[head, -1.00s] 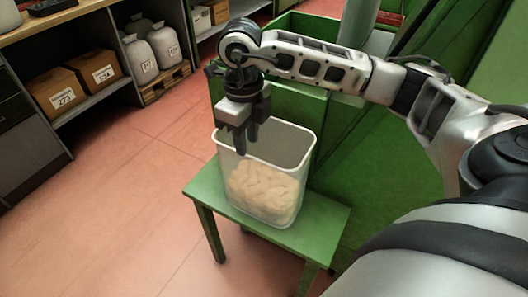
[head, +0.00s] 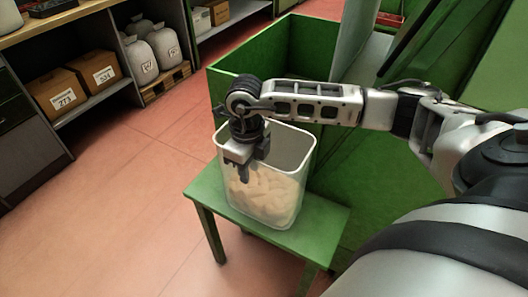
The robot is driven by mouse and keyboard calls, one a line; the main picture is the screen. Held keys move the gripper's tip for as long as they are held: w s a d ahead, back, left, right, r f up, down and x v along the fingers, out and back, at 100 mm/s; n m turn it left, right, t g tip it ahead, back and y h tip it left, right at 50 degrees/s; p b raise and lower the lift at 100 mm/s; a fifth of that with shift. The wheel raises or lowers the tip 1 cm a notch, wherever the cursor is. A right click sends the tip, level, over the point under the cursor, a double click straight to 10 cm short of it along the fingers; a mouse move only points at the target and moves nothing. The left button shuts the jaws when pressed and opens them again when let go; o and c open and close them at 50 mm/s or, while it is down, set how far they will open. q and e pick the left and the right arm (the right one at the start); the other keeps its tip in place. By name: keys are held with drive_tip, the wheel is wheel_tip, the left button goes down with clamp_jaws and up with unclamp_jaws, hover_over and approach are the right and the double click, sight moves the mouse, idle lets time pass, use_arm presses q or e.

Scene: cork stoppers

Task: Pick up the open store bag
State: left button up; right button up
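A translucent, open-topped container with a pale rim (head: 309,150) stands upright on a small green table (head: 322,222). Tan, lumpy contents (head: 268,195) show in its lower part; I cannot make out single stoppers. It looks more like a bin than a bag. My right gripper (head: 243,175) points down at the container's left side, overlapping its rim and mouth. I cannot tell whether its fingers are inside or astride the wall, or how far apart they are. Closed pale sacks (head: 163,47) stand on a pallet at the back left. My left gripper is not in view.
A large green open-topped box (head: 240,58) stands right behind the table, with green machinery to the right. Shelves with cardboard boxes (head: 57,93) line the back left. The reddish tiled floor (head: 120,200) left of the table is clear.

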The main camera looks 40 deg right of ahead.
clamp_jaws()
drive_tip(key=shift+w+r, duration=0.1)
idle(1.2)
